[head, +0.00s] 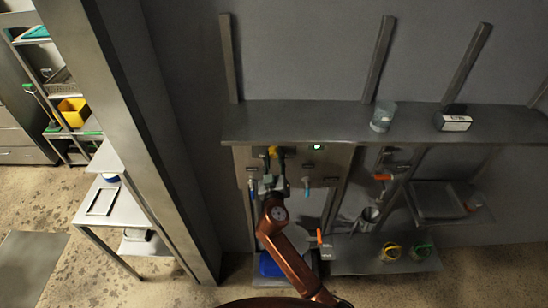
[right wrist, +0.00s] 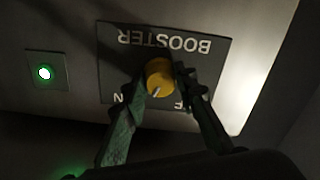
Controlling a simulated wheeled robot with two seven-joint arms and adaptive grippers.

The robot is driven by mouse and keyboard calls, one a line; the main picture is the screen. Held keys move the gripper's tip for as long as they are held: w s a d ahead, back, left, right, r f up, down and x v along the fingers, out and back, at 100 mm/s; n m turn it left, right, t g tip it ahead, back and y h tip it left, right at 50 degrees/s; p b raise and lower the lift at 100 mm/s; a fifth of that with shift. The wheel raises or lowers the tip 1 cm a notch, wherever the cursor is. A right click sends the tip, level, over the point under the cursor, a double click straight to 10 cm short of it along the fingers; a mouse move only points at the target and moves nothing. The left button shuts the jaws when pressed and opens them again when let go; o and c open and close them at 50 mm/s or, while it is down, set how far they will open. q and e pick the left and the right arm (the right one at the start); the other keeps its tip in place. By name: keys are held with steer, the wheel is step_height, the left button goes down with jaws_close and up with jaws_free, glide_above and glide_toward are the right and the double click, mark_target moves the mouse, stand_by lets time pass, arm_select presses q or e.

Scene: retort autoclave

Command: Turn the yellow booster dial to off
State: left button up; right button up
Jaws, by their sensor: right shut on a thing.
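The yellow booster dial (right wrist: 159,75) sits on a dark plate (right wrist: 205,55) lettered BOOSTER, which appears upside down in the right wrist view. A pale pointer mark on the dial points toward the lower left of that view. The small lettering below the dial is partly hidden by my fingers. My right gripper (right wrist: 160,88) has its two dark green fingers on either side of the dial, shut on it. In the head view my right gripper (head: 270,175) reaches up to the panel under the shelf, with a bit of yellow at its tip. My left gripper is not in view.
A lit green indicator (right wrist: 44,73) is beside the plate. A steel shelf (head: 340,122) above the panel holds a clear beaker (head: 383,116) and a small labelled box (head: 453,122). Orange-handled valves (head: 382,177) and a lower shelf are at the right.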

steer(key=n, duration=0.2)
steer(key=shift+n, duration=0.3)
steer(key=n, duration=0.2)
steer(key=shift+r+n+p, duration=0.1)
steer(key=shift+n+p, duration=0.2)
steer(key=shift+n, duration=0.1)
steer(key=n+p, duration=0.1)
steer(key=n, duration=0.4)
steer(key=shift+a, duration=0.1)
steer(key=o, duration=1.1)
steer(key=shift+s, duration=0.1)
steer(key=shift+o, duration=0.3)
